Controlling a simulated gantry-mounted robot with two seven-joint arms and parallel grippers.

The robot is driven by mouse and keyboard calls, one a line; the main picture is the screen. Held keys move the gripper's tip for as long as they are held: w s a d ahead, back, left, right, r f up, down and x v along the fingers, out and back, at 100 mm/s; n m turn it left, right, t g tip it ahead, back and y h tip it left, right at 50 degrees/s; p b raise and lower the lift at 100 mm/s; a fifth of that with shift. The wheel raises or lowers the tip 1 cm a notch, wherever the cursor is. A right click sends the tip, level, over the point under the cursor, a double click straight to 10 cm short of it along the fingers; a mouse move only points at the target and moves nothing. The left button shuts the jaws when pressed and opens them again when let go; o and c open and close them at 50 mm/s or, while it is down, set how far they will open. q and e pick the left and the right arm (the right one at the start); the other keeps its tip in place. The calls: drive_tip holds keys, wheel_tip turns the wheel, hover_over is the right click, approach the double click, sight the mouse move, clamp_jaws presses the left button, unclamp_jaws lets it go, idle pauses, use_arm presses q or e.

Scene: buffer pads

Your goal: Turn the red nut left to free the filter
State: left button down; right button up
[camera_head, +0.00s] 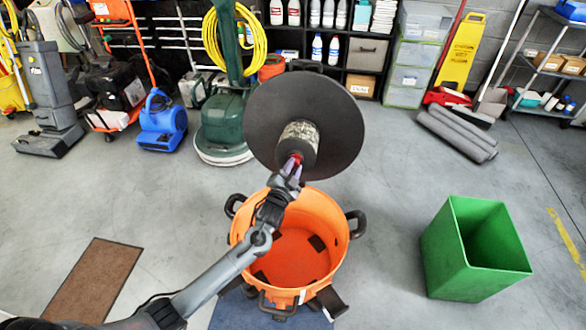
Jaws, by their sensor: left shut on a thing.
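The red nut (298,158) sits at the near end of the filter, partly covered by my gripper. The filter (299,133) is a pale, mottled cylinder with a dark end cap, attached to the underside of a large round black lid (262,115). The lid stands tilted up behind an open orange drum (240,253). My left gripper (295,166) is shut on the red nut, above the drum's far rim. My right gripper is not in view.
A green open bin (444,252) stands on the floor at the right. A brown mat (95,283) lies at the left. A green floor machine (222,130) and blue blower (162,127) stand behind. Grey floor is clear between drum and bin.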

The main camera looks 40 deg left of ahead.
use_arm(q)
drive_tip(key=shift+r+n, duration=0.1)
drive_tip(key=shift+n, duration=0.3)
drive_tip(key=shift+d+n+y+p, duration=0.1)
drive_tip(key=shift+n+y+p, duration=0.55)
drive_tip(key=shift+n, duration=0.55)
drive_tip(key=n+y+p, duration=0.1)
drive_tip(key=n, duration=0.4)
drive_tip(key=shift+w+d+p, duration=0.1)
drive_tip(key=shift+p, duration=0.25)
drive_tip(key=n+y, duration=0.1)
drive_tip(key=n, duration=0.2)
drive_tip(key=n+g, duration=0.1)
drive_tip(key=n, duration=0.2)
drive_tip(key=shift+d+y+p, duration=0.1)
drive_tip(key=shift+y+p, duration=0.25)
drive_tip(key=shift+p, duration=0.05)
drive_tip(key=n, duration=0.2)
drive_tip(key=n+g+y, duration=0.1)
drive_tip(key=n, duration=0.2)
drive_tip(key=shift+w+d+g+p, duration=0.1)
drive_tip(key=shift+g+p, duration=0.2)
drive_tip(key=shift+p, duration=0.05)
drive_tip(key=shift+n, duration=0.4)
drive_tip(key=c, duration=0.9)
unclamp_jaws()
drive_tip(key=shift+c, duration=0.2)
